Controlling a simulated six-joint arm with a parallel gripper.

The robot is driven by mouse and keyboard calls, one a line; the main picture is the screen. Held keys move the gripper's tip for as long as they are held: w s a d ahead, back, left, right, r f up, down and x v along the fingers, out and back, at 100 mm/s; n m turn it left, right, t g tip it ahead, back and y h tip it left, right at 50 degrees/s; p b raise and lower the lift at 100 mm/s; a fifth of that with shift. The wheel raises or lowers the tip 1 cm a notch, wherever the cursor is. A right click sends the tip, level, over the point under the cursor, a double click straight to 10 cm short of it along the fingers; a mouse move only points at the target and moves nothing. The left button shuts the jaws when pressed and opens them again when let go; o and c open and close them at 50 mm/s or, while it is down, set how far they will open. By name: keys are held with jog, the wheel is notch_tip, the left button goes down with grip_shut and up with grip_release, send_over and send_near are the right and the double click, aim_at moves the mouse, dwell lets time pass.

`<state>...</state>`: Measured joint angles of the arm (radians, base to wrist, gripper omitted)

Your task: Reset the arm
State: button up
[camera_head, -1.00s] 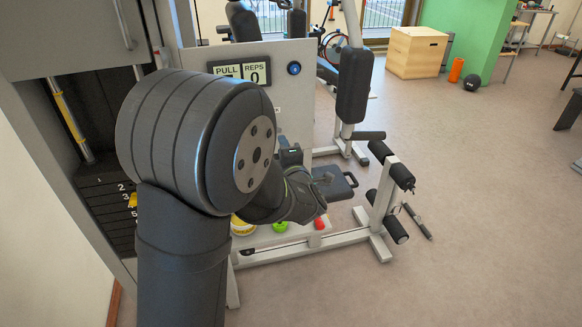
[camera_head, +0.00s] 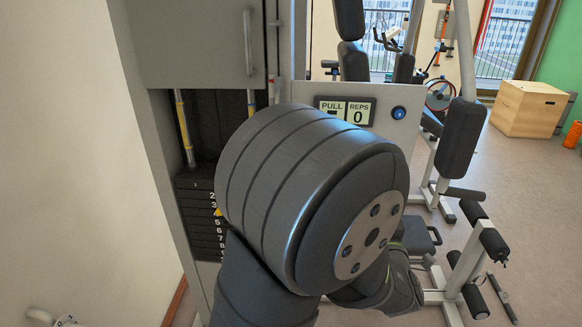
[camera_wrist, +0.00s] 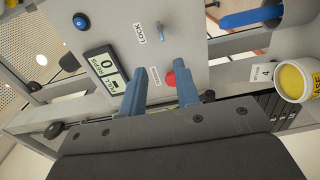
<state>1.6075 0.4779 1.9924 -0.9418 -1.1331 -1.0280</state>
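My gripper (camera_wrist: 159,84) shows in the wrist view as two blue fingers. They stand apart with nothing held between them. A grey panel lies beyond them, with a PULL/REPS display (camera_wrist: 105,69) left of the fingers and a red round button or knob (camera_wrist: 170,78) behind and between the fingers. I cannot tell how far the fingertips are from the panel. In the head view my large dark arm joint fills the middle and hides the gripper. The same display (camera_head: 345,110) shows there, reading 0 reps.
A weight stack (camera_head: 202,225) stands left of my arm. A padded exercise machine (camera_head: 462,140) stands to the right, with a wooden box (camera_head: 529,108) on open floor behind. The wrist view shows a yellow-topped tub (camera_wrist: 291,81), a blue button (camera_wrist: 81,21) and a toggle switch (camera_wrist: 160,28).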

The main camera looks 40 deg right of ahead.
jog(key=x, duration=1.7)
jog(key=shift+w+d+f, duration=0.1)
jog(key=shift+w+d, duration=0.05)
